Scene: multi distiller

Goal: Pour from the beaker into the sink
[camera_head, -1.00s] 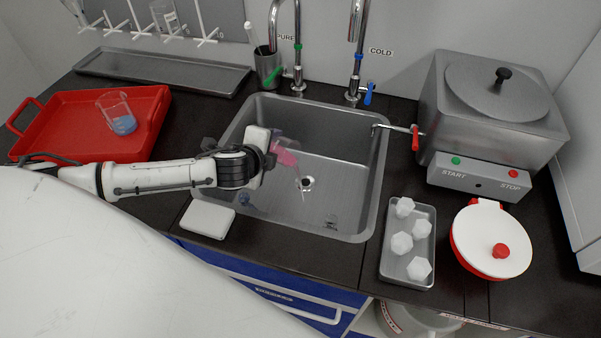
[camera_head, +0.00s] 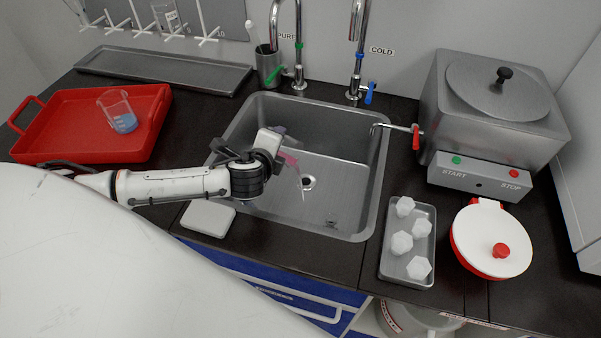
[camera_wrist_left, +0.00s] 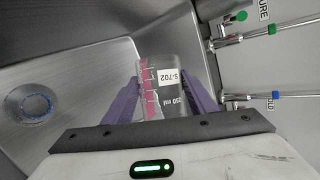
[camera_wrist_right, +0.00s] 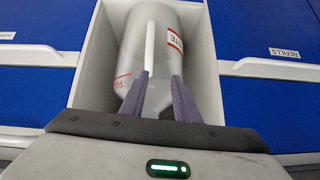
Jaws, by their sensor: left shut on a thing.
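My left gripper (camera_head: 283,148) is over the left half of the steel sink (camera_head: 345,160), shut on a clear beaker (camera_head: 291,163). The beaker is strongly tilted, its mouth toward the drain (camera_head: 308,182). A thin pale stream falls from it, and a little pink shows in it. In the left wrist view the beaker (camera_wrist_left: 163,80) lies between the purple fingers, with an S-702 label, a 250 ml mark and pink along one side. My right gripper (camera_wrist_right: 160,80) is open and empty, in front of a grey waste container (camera_wrist_right: 160,45); the head view does not show it.
A red tray (camera_head: 60,140) with a beaker of blue liquid (camera_head: 123,121) stands at left. Two taps (camera_head: 298,70) rise behind the sink. A white block (camera_head: 208,217) lies at its front-left edge. A small tray (camera_head: 408,270) of white pieces and a steel bath (camera_head: 490,110) stand right.

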